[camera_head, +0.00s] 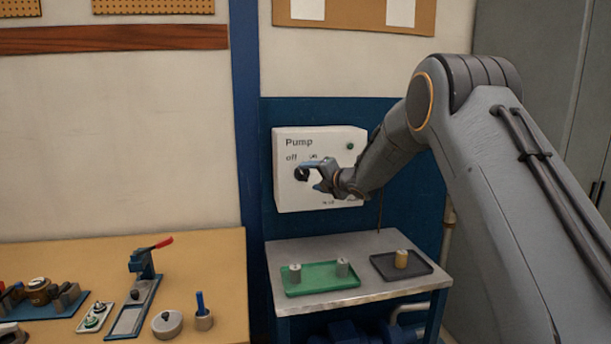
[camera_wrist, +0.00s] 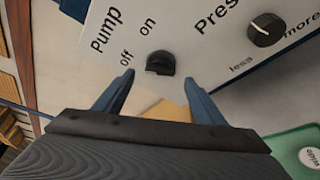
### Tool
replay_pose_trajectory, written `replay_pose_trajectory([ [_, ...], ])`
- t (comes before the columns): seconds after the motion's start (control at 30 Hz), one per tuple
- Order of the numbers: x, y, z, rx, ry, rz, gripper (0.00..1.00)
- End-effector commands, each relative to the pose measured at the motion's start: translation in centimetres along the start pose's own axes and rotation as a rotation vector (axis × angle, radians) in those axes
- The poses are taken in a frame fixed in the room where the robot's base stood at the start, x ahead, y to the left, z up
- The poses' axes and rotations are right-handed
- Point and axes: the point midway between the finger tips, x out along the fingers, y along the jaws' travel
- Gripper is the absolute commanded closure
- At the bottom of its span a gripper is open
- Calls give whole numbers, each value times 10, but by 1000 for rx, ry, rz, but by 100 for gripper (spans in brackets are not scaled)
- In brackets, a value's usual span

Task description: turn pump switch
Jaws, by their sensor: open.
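The pump switch (camera_wrist: 160,64) is a small black knob on a white panel (camera_head: 289,196), with "off" and "on" printed beside it under the word "Pump". In the wrist view its pointing direction is hard to tell. My gripper (camera_wrist: 158,77) is open, with its two blue fingers spread to the left and right of the knob. The knob appears just beyond the fingertips, and I see no contact. In the head view my gripper (camera_head: 308,178) is in front of the panel's left half, and I cannot clearly separate the knob from the fingers.
A second black knob (camera_wrist: 265,29), marked "less" and "more", is right of the switch in the wrist view. A green light (camera_head: 350,146) is at the panel's upper right. Below stand a green tray (camera_head: 320,284) and a dark tray (camera_head: 418,271) on a metal table.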

Motion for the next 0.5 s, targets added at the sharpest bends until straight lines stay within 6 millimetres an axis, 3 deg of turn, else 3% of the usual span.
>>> replay_pose_trajectory([
  [0.2,28,0,1,1,-1,-1,36],
  [0.5,46,0,0,2,-1,-1,36],
])
